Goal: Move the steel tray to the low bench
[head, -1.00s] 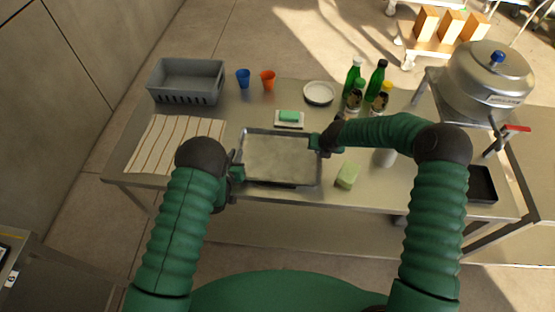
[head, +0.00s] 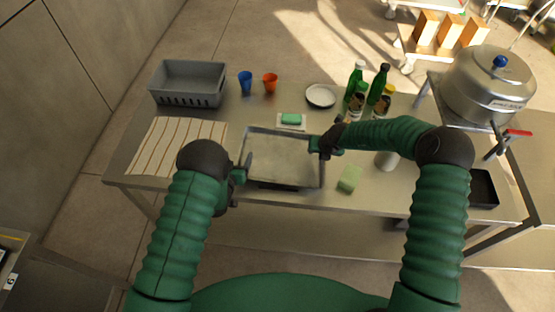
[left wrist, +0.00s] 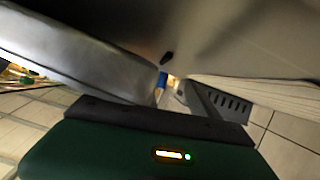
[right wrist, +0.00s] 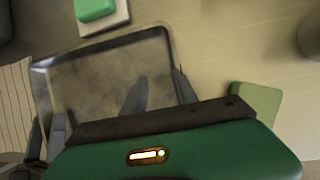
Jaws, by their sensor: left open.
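The steel tray (head: 285,183) is a shallow grey rectangle on the metal table, with nothing seen in it. My left gripper (head: 242,172) is open at the tray's left rim, with one finger showing over the tray's inside. In the left wrist view the tray's wall (left wrist: 80,55) looms large and close. My right gripper (head: 327,146) is at the tray's right rim. In the right wrist view its fingers (right wrist: 160,90) lie either side of the tray's edge (right wrist: 105,42); whether they grip it is unclear. I cannot make out which surface is the low bench.
A striped cloth (head: 165,150) and grey crate (head: 188,98) lie left. A green sponge on a white dish (head: 291,126) is behind the tray; a pale green block (head: 349,179) is at its right. Bottles (head: 377,85) and a large pot (head: 487,85) stand right.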

